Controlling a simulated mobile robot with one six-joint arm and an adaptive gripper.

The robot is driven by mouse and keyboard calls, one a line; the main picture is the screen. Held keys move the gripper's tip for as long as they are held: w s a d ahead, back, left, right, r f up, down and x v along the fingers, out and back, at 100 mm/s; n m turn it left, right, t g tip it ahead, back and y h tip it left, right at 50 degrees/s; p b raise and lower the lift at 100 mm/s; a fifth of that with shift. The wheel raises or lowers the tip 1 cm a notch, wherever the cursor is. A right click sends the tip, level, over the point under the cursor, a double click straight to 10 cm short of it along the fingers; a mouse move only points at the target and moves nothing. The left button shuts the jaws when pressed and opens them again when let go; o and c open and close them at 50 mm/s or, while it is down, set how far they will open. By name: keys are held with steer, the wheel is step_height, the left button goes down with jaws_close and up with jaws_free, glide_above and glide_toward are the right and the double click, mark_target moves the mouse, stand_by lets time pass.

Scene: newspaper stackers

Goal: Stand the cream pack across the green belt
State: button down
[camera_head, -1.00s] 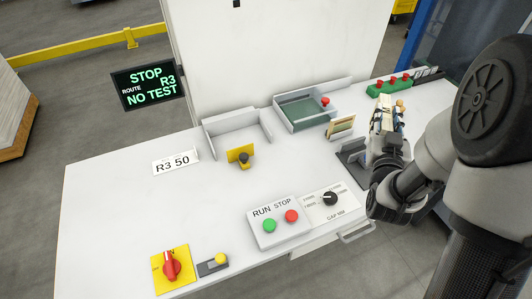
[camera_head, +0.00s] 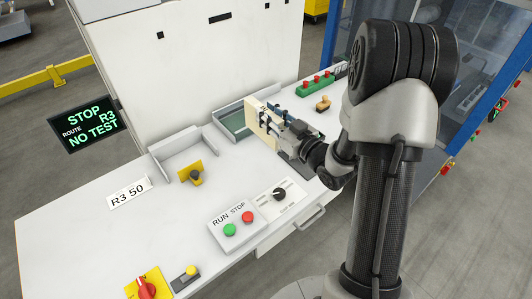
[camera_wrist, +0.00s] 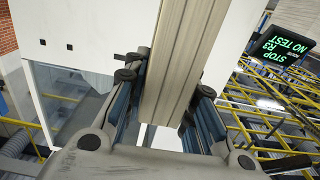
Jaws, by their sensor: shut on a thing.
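The cream pack (camera_head: 259,118) stands upright in my gripper (camera_head: 274,123), at the right end of the tray with the green belt (camera_head: 233,122). Part of the belt shows left of the pack; the rest is hidden behind it. I cannot tell whether the pack touches the belt or is held above it. In the wrist view the pack (camera_wrist: 180,55) runs up out of the picture, its layered cream edge facing me. My gripper (camera_wrist: 168,95) is shut on it, with a finger on each side.
A tall white housing (camera_head: 200,50) rises behind the table. An open white tray (camera_head: 183,153) and a yellow bracket with a dark knob (camera_head: 191,174) lie left. A RUN/STOP box (camera_head: 235,225) and a dial plate (camera_head: 280,197) are in front. Green strip with red buttons (camera_head: 316,83) lies behind right.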

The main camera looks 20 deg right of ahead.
step_height(320, 180, down, 15)
steer(key=b, duration=0.4)
steer(key=shift+r, duration=0.2)
steer(key=shift+f, duration=0.2)
steer(key=c, duration=1.3)
jaws_free()
